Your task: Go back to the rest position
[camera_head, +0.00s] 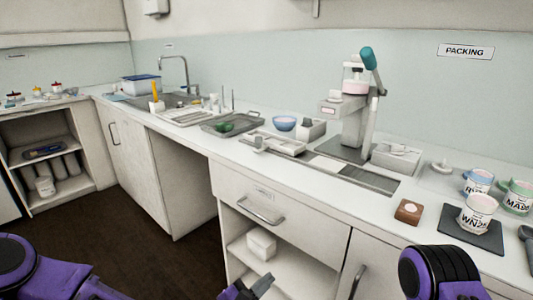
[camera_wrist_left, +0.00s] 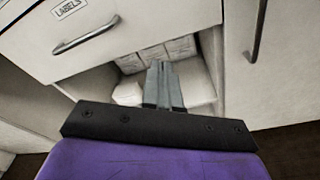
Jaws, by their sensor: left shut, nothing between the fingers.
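My left gripper (camera_head: 261,286) shows at the bottom middle of the head view, low in front of the counter's cabinet. In the left wrist view its two grey fingers (camera_wrist_left: 163,88) lie together, shut and empty. They point toward an open shelf (camera_wrist_left: 205,100) below a drawer marked LABELS (camera_wrist_left: 90,25). A purple and black part of my right arm (camera_head: 440,272) shows at the lower right of the head view; the right gripper is out of the frame.
The white counter (camera_head: 380,215) runs along the wall with a press (camera_head: 355,105), trays, a sink and labelled tubs (camera_head: 477,212). White boxes (camera_wrist_left: 150,55) stand on the open shelf. The drawer handle (camera_head: 260,212) sticks out near my left gripper. Dark floor (camera_head: 170,265) is clear at left.

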